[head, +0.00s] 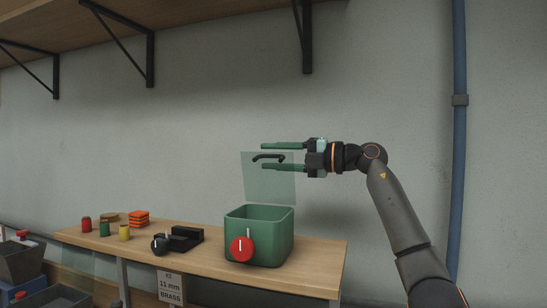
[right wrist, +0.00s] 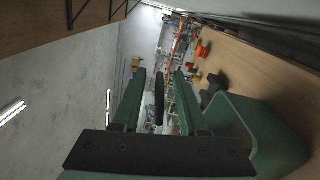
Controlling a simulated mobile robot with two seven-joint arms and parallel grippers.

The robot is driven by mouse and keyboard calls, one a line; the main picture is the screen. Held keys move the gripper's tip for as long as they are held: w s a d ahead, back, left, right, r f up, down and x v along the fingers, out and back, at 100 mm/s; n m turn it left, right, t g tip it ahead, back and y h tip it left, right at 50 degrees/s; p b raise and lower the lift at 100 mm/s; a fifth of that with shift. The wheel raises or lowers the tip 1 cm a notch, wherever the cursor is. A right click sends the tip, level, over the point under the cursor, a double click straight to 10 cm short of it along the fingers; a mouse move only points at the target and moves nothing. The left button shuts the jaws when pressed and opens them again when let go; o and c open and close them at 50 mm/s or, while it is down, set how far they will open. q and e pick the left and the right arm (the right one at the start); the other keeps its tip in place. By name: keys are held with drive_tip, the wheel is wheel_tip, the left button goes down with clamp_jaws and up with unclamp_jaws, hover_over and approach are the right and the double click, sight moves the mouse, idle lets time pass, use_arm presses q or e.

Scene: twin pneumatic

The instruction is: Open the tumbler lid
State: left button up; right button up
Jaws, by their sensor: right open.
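The tumbler is a green open-topped tub (head: 272,249) with a red dial (head: 242,249) on its front; it also shows in the right wrist view (right wrist: 262,128). Its clear, greenish lid (head: 270,187) stands upright above the tub's back edge, leaving the tub's mouth uncovered. A black bar handle (head: 268,157) sits near the lid's top edge. My right gripper (head: 264,156) is open, its green fingers above and below the handle in the head view. In the right wrist view the handle (right wrist: 159,98) lies between the fingers, with gaps on both sides. My left gripper is not in view.
The wooden bench (head: 312,258) carries a black fixture (head: 186,238), stacked orange pieces (head: 139,218) and small red, green and yellow parts left of the tub. A bracketed shelf (head: 180,20) hangs overhead. A blue pipe (head: 460,140) runs down the wall at right. Bins stand lower left.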

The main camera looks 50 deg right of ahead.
drive_tip(key=b+v, duration=0.1)
drive_tip(key=v, duration=1.1)
drive_tip(key=shift+s+b, duration=0.2)
drive_tip(key=shift+b, duration=0.15)
